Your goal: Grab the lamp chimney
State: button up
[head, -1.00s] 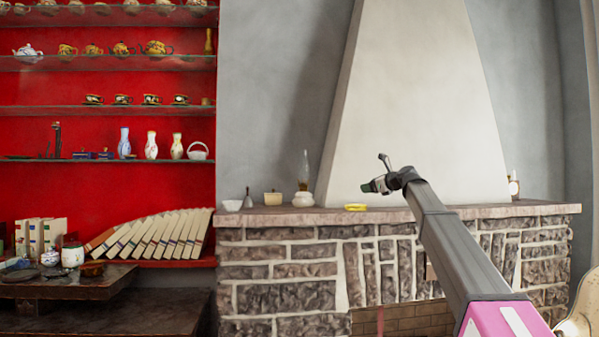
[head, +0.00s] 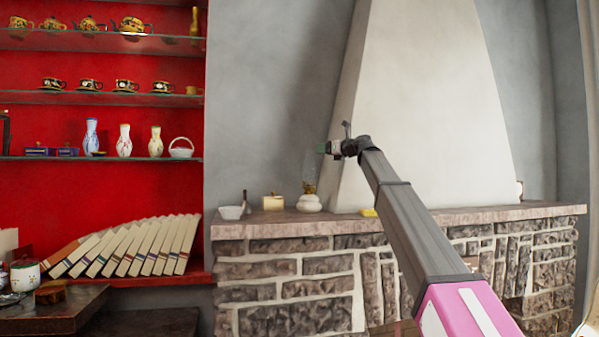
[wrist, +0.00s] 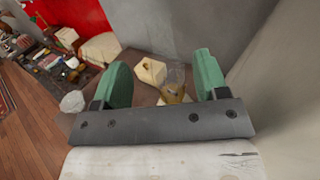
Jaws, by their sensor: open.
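The lamp chimney (head: 309,166) is a clear glass tube on an oil lamp with an amber burner and a white base (head: 309,203). The lamp stands upright on the stone mantel. My gripper (head: 322,149) is close to the chimney's upper right side in the head view. In the wrist view my gripper (wrist: 160,82) shows two green fingers spread wide, with nothing held. The glass chimney (wrist: 175,74) and the amber burner lie between the fingers in that picture, beyond them. I cannot tell the exact gap between fingertips and glass.
The mantel (head: 400,220) also bears a white bowl (head: 231,213), a cream block-like container (head: 272,202) and a yellow item (head: 369,212). The sloping chimney breast (head: 425,100) rises close behind my arm. Red shelves with teapots and vases stand at left.

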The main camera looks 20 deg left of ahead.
aim_at(306, 152)
jog(key=x, duration=0.5)
jog(key=shift+w+a, duration=0.2)
jog(key=shift+a, duration=0.15)
jog(key=shift+f+x, duration=0.15)
jog(key=shift+x, duration=1.2)
jog(key=shift+f+x, duration=0.15)
jog(key=shift+x, duration=1.2)
jog(key=shift+s, duration=0.1)
grip_shut()
